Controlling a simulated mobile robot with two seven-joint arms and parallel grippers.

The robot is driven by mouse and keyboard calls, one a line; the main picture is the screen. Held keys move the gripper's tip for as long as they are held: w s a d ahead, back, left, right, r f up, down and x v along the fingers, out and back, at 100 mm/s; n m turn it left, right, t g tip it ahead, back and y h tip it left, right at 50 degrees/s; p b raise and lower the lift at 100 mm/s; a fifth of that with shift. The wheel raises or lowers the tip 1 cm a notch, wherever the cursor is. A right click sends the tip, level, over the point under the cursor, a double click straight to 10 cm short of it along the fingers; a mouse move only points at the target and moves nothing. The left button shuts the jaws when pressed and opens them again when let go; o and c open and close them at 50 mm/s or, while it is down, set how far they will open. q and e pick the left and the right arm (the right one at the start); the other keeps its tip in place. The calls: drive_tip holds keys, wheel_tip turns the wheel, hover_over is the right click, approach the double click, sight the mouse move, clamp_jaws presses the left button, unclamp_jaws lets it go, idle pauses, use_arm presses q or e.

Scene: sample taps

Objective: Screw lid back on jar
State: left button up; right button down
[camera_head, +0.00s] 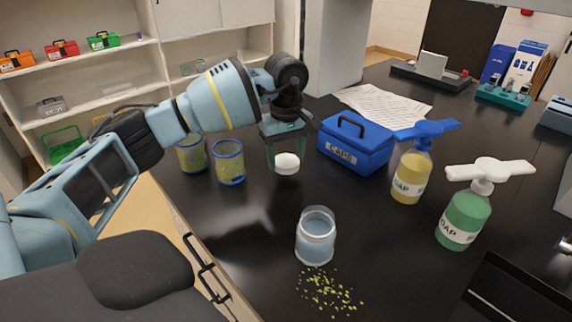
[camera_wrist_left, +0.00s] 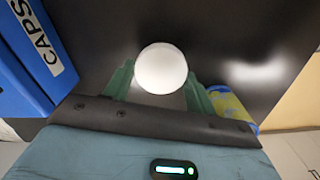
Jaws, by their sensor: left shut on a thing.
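A clear glass jar (camera_head: 316,238) with bluish contents stands upright on the black bench, its top uncovered. A round white lid (camera_head: 287,163) is in my left gripper (camera_head: 287,158), held between its two green fingers. In the left wrist view the lid (camera_wrist_left: 161,69) sits between the fingertips of the left gripper (camera_wrist_left: 160,80). The gripper is above the bench, behind and a little left of the jar, apart from it. My right gripper is not in view.
A blue CAPS box (camera_head: 355,146) stands right of the lid. Two blue-rimmed yellowish jars (camera_head: 230,163) stand to its left. Yellow (camera_head: 411,178) and green (camera_head: 464,217) soap bottles stand on the right. Yellow-green bits (camera_head: 330,292) lie scattered in front of the jar.

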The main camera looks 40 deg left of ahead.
sight(318, 213)
use_arm(q)
wheel_tip(318, 213, up, 7)
drive_tip(key=shift+f, duration=0.1)
drive_tip(key=shift+d, duration=0.1)
idle(0.4)
drive_tip(key=s+d+m, duration=0.3)
drive_tip(key=s+d, duration=0.1)
drive_tip(key=d, duration=0.1)
drive_tip(key=s+d+m, duration=0.3)
drive_tip(key=s+d, duration=0.1)
drive_tip(key=d, duration=0.2)
drive_tip(key=s+d+m, duration=0.3)
drive_tip(key=s+d, duration=0.1)
drive_tip(key=d, duration=0.2)
drive_tip(key=shift+s+r+m, duration=0.1)
drive_tip(key=shift+r+m, duration=0.15)
drive_tip(key=shift+m, duration=0.15)
